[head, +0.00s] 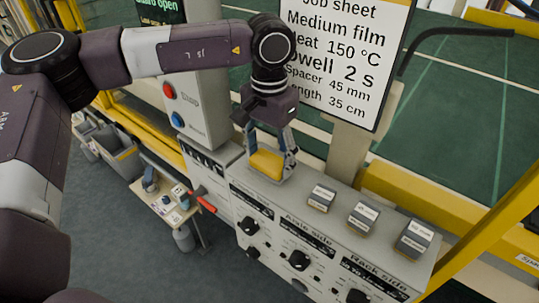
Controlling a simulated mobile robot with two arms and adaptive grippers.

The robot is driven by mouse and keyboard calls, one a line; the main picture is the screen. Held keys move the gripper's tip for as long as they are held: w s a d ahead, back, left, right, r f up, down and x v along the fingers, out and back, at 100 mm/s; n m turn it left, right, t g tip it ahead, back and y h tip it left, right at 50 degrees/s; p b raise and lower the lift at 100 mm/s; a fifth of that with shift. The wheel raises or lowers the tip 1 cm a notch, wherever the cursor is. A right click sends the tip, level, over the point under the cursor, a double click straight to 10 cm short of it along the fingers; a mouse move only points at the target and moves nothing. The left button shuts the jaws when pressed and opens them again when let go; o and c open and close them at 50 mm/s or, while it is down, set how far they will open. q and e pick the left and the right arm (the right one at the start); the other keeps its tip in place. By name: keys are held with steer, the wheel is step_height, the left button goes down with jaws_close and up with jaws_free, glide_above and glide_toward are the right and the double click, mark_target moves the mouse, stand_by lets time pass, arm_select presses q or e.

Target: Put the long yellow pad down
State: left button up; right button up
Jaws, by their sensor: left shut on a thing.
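The yellow pad (266,164) is between the fingers of my left gripper (268,158), near the left end of the grey console's top (292,195). My left gripper points down and is shut on the pad. The fingers cover parts of the pad's sides. I cannot tell whether its underside touches the console top. My right gripper is not in view.
Three labelled grey blocks (321,197), (363,215) and (414,238) stand along the console top to the right. A job sheet board (345,60) rises behind. Dark knobs (299,260) line the console front. A small table (165,205) with items stands at left.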

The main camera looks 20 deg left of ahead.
mark_target(270, 160)
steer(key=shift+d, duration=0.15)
arm_select(q)
steer(key=shift+f, duration=0.15)
steer(key=o, duration=1)
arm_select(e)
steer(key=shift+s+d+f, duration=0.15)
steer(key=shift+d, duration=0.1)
arm_select(q)
steer(key=shift+r, duration=0.65)
step_height(270, 160, up, 11)
steer(key=shift+r+b, duration=0.1)
steer(key=shift+b, duration=0.8)
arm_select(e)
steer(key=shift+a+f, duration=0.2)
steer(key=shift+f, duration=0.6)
